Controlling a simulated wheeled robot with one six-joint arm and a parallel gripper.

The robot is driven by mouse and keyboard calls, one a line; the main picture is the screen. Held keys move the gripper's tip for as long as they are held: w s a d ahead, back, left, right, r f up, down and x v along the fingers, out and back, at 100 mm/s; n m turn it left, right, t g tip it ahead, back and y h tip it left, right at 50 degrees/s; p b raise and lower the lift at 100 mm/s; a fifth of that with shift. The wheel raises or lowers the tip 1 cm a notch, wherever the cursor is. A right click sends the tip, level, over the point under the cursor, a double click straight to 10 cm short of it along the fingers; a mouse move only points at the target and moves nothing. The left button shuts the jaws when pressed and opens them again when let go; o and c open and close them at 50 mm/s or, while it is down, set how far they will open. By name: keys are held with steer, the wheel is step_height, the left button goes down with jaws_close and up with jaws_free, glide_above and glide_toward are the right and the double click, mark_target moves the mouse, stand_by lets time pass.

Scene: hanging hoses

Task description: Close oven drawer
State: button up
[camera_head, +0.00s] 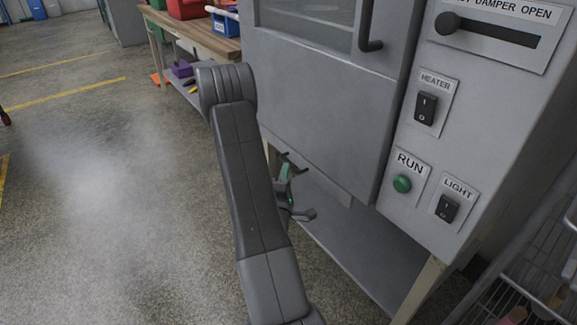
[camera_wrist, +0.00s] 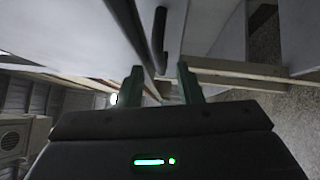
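The grey oven (camera_head: 325,110) has a front door with a window and a dark handle (camera_head: 370,30) at its upper right. The door looks close to flush with the control panel, but I cannot tell whether it is fully shut. No separate pulled-out drawer is plain to see. My gripper (camera_head: 290,187) is low in front of the oven, partly hidden behind my arm. In the wrist view, my gripper (camera_wrist: 160,85) has its two fingers apart with nothing held between them. A dark upright bar (camera_wrist: 159,40), perhaps the handle, shows beyond the fingertips.
A control panel (camera_head: 425,150) with switches and a green button is on the oven's right. A grey shelf (camera_head: 350,240) lies below the oven. A wooden workbench (camera_head: 200,35) stands behind left, and a wire rack (camera_head: 525,270) at lower right. Floor at left is open.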

steer(key=shift+x, duration=2.3)
steer(key=shift+f, duration=0.1)
jaws_close()
